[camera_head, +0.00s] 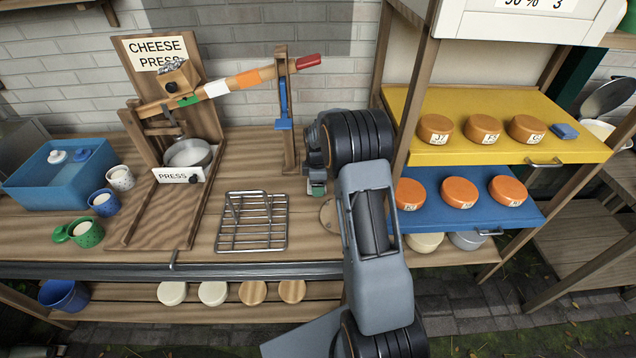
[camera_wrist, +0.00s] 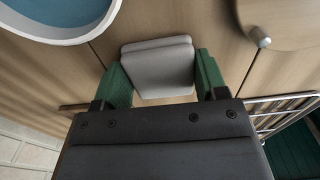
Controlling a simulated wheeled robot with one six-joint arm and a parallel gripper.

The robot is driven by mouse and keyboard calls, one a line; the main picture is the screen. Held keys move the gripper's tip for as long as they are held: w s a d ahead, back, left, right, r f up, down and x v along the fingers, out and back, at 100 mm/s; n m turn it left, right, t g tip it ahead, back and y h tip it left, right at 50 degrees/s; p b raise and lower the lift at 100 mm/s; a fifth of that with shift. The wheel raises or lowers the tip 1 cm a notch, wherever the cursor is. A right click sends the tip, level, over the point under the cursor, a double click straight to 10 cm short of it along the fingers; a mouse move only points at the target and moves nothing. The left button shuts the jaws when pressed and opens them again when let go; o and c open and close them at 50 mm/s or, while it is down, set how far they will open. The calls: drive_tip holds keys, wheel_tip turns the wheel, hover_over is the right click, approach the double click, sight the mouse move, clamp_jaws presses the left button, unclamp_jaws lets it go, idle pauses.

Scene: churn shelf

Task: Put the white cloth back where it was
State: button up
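The white cloth (camera_wrist: 158,65) looks like a small, folded, pale grey-white pad in the wrist view. It lies between the two green fingertips of my gripper (camera_wrist: 162,80), and both fingers appear to touch its sides. In the head view my gripper (camera_head: 317,188) points down over the bench, right of the wire rack. Only a small pale bit of the cloth shows there, and the arm hides the rest. I cannot tell whether the cloth touches the bench.
The wire rack (camera_head: 252,240) and the cheese press (camera_head: 176,232) stand left of my gripper. A blue shelf (camera_head: 455,222) with cheeses is below.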

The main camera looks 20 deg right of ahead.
drive_tip(key=o, duration=0.4)
drive_tip(key=shift+o, duration=0.2)
drive_tip(key=shift+r, duration=0.1)
wheel_tip(320, 180, up, 12)
drive_tip(key=s+a+r+m+t, duration=0.2)
drive_tip(key=s+a+r+m, duration=0.45)
drive_tip(key=s, duration=0.55)
drive_tip(key=s+a+m+t, duration=0.1)
drive_tip(key=s+a+m, duration=0.1)
drive_tip(key=s, duration=0.4)
drive_tip(key=s+a+f+m, duration=0.1)
drive_tip(key=s+a+m, duration=0.2)
drive_tip(key=s+m, duration=0.2)
drive_tip(key=shift+s+t+b, duration=0.4)
drive_tip(key=shift+s, duration=0.4)
